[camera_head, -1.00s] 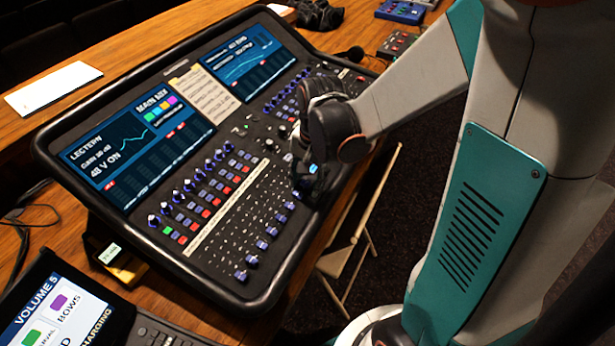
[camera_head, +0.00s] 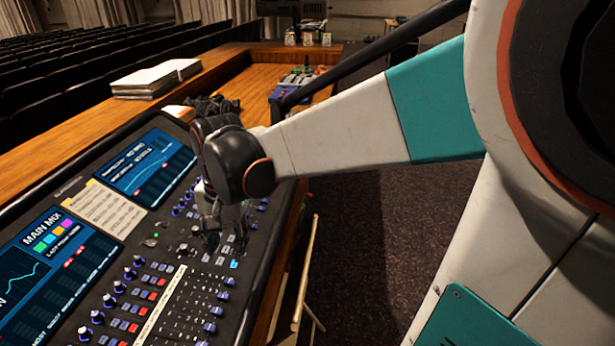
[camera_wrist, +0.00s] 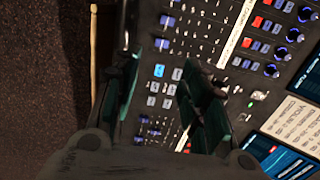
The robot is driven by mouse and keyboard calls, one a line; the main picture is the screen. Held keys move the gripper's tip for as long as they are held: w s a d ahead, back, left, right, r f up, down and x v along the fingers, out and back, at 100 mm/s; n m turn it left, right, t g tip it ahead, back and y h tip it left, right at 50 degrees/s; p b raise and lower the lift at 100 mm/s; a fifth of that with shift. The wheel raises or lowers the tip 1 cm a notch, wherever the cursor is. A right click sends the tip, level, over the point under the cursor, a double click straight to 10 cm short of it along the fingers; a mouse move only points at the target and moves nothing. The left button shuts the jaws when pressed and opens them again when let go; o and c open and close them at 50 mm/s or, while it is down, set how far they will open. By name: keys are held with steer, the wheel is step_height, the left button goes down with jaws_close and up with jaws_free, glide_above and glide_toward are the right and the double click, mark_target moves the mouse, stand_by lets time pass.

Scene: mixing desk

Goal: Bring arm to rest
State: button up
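My gripper (camera_head: 211,232) hangs over the right part of the mixing desk (camera_head: 165,232), just beside a lit blue button (camera_head: 234,264). In the wrist view my gripper (camera_wrist: 160,78) has its two dark green fingers apart, with only the desk's surface showing between them. The lit blue button (camera_wrist: 159,70) appears in that gap. Nothing is held. I cannot tell exactly how far the fingertips are above the desk.
The desk has two screens (camera_head: 148,166) and a paper sheet (camera_head: 98,208). Behind it lie dark cables (camera_head: 212,104), small boxes (camera_head: 300,80) and a paper stack (camera_head: 157,78) on the wooden counter.

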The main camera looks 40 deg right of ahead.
steer(key=shift+s+r, duration=0.2)
steer(key=shift+s, duration=0.05)
steer(key=s+a+r+n+t, duration=0.3)
steer(key=s+n+t, duration=0.3)
steer(key=s+n, duration=0.2)
steer(key=shift+s+a+r+n+h, duration=0.25)
steer(key=shift+s+a+n+h, duration=0.25)
steer(key=shift+n, duration=0.9)
steer(key=shift+w+a, duration=0.1)
steer(key=shift+c, duration=0.8)
